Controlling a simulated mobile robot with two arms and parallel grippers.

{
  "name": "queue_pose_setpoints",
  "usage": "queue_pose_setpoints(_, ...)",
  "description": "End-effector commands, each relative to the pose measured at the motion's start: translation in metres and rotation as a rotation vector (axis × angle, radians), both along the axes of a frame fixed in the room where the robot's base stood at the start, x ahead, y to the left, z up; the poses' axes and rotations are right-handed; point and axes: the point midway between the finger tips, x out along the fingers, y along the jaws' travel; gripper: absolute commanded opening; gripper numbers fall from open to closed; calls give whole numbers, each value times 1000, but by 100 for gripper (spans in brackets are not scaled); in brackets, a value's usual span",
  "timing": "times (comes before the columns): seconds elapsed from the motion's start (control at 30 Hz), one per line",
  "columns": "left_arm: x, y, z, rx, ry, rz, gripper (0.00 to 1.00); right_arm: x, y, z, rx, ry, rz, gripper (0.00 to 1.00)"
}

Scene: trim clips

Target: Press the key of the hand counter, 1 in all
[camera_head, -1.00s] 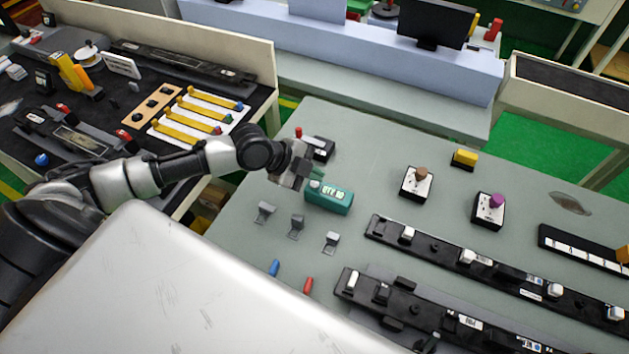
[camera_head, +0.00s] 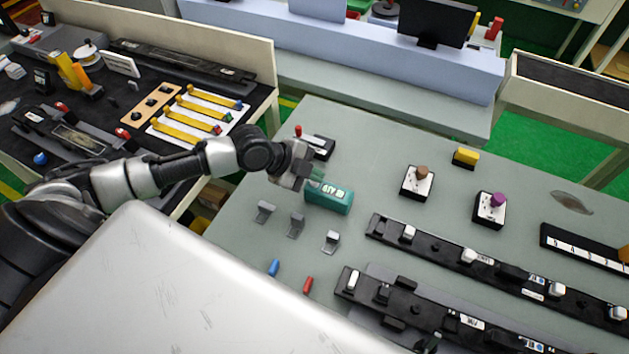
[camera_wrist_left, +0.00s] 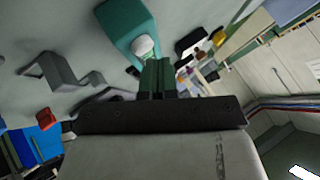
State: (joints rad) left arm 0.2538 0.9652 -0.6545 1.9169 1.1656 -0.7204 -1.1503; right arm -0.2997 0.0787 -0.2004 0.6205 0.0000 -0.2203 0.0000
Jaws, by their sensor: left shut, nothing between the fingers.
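The hand counter is a teal box (camera_head: 329,198) on the grey-green table, with a small lit display on top whose digits are too small to read surely. In the left wrist view the counter (camera_wrist_left: 125,24) shows its round white key (camera_wrist_left: 143,47). My left gripper (camera_head: 314,178) is shut and empty, at the counter's left end where the key is. In the left wrist view its green fingertips (camera_wrist_left: 157,68) are right by the key. I cannot tell whether they touch it. In the head view the gripper hides the key. My right gripper is not in view.
A black box (camera_head: 319,146) stands just behind the gripper. Several grey clips (camera_head: 297,225) stand in front of the counter, with a blue piece (camera_head: 274,267) and a red piece (camera_head: 308,285) nearer. Black rails (camera_head: 500,268) lie at the right.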

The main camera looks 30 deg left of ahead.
Motion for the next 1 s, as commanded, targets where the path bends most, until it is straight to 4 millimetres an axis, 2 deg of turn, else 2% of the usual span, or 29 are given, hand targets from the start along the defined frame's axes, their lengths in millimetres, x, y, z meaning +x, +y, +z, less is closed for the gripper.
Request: queue_pose_setpoints(1.0,0,0,-8,0,0,0,0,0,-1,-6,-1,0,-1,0)
